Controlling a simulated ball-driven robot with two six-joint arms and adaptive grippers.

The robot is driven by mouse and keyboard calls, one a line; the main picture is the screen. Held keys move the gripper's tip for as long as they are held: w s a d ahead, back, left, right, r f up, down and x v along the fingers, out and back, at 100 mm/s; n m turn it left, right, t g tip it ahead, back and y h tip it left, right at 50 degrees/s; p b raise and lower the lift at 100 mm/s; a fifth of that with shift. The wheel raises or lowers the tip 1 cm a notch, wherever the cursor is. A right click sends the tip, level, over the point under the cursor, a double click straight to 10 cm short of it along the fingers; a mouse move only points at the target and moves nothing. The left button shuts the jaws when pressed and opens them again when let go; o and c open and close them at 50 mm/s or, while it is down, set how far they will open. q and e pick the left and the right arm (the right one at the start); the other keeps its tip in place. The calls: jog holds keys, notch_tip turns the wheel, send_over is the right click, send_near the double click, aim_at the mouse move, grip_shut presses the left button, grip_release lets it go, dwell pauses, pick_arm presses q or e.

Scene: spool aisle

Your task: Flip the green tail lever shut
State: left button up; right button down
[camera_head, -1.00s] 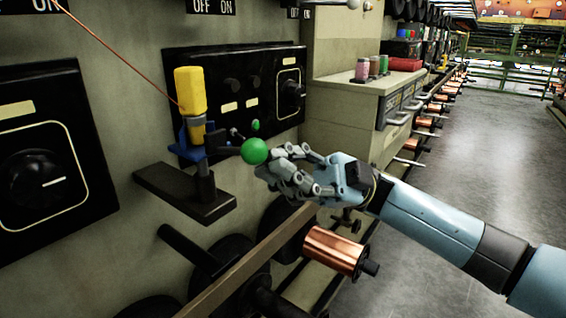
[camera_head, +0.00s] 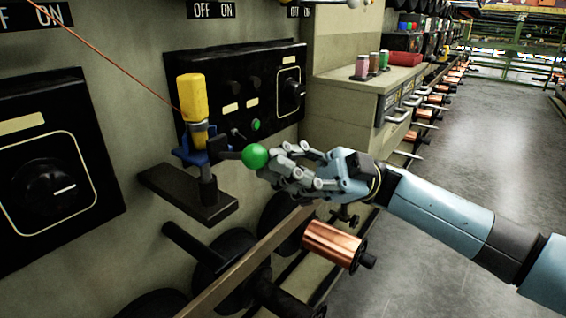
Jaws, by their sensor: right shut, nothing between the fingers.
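The green ball knob of the tail lever (camera_head: 255,157) sits at the end of a short dark arm. That arm comes out of a blue bracket (camera_head: 197,154) under a yellow handle (camera_head: 192,97). The bracket stands on a dark shelf (camera_head: 188,194) fixed to the wall. My right gripper (camera_head: 270,165) is shut and empty. Its fingertips are right at the right side of the green knob; I cannot tell whether they touch it. My left gripper is not in view.
A thin red wire (camera_head: 110,62) runs from the top left to the yellow handle. A copper spool (camera_head: 334,245) sits below my right gripper. A black panel with a dial (camera_head: 50,187) is at the left. A cabinet with thread cones (camera_head: 362,67) stands behind; the aisle floor is clear.

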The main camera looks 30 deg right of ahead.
pick_arm(q)
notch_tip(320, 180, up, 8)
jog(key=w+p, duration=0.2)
jog(key=p, duration=0.6)
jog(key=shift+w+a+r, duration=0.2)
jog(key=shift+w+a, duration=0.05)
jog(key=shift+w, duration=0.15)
pick_arm(e)
jog(key=r+m+h, duration=0.1)
jog(key=m, duration=0.1)
jog(key=r+m+t+h, duration=0.1)
jog(key=m, duration=0.1)
jog(key=w+r+m+t+h, duration=0.1)
jog(key=m, duration=0.1)
jog(key=shift+a+r, duration=0.1)
jog(key=shift+a, duration=0.1)
jog(key=shift+d, duration=0.1)
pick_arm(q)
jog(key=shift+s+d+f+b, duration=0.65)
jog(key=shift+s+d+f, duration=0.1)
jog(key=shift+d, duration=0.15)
pick_arm(e)
jog(key=v, duration=1.3)
jog(key=shift+s+d, duration=0.3)
jog(key=shift+d, duration=0.1)
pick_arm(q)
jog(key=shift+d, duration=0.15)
pick_arm(e)
jog(key=shift+r, duration=0.15)
